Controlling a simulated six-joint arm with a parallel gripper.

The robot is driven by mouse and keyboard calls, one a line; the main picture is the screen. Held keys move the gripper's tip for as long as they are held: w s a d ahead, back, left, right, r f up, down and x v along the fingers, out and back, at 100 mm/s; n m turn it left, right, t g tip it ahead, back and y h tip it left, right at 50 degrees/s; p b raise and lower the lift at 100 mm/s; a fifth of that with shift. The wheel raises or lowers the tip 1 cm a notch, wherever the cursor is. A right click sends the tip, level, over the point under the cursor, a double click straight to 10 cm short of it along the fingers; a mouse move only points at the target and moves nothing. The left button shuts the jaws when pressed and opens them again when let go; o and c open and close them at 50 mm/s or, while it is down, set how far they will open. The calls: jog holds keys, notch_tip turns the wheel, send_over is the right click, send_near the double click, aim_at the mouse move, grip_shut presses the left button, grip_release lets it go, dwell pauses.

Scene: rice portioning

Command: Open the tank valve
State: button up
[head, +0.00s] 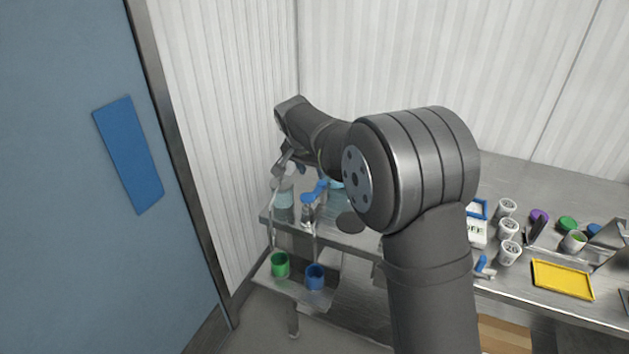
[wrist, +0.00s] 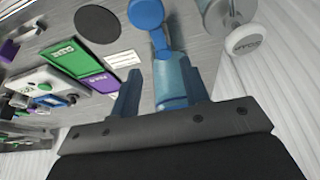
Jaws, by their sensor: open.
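The tank valve's blue lever (head: 319,190) shows in the head view beside my arm, above the steel shelf. In the wrist view the blue lever (wrist: 148,14) has a round end at the top edge and a narrow stem running down towards my gripper (wrist: 158,80). My gripper is open. A teal cylindrical piece lies between its fingers in that view, and I cannot tell whether they touch it. A clear tank (head: 284,200) with pale blue liquid stands left of the lever. In the head view my fingers are small and partly hidden above the tanks.
A green cup (head: 280,265) and a blue cup (head: 315,277) stand on the lower shelf. A dark disc (head: 350,223) lies on the upper surface. White cups and a yellow tray (head: 562,280) are at the right.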

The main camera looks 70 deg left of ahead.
aim_at(317, 189)
jog(key=v, duration=0.9)
jog(key=x, duration=1.7)
jog(key=shift+f, duration=0.25)
jog(key=shift+r, duration=0.1)
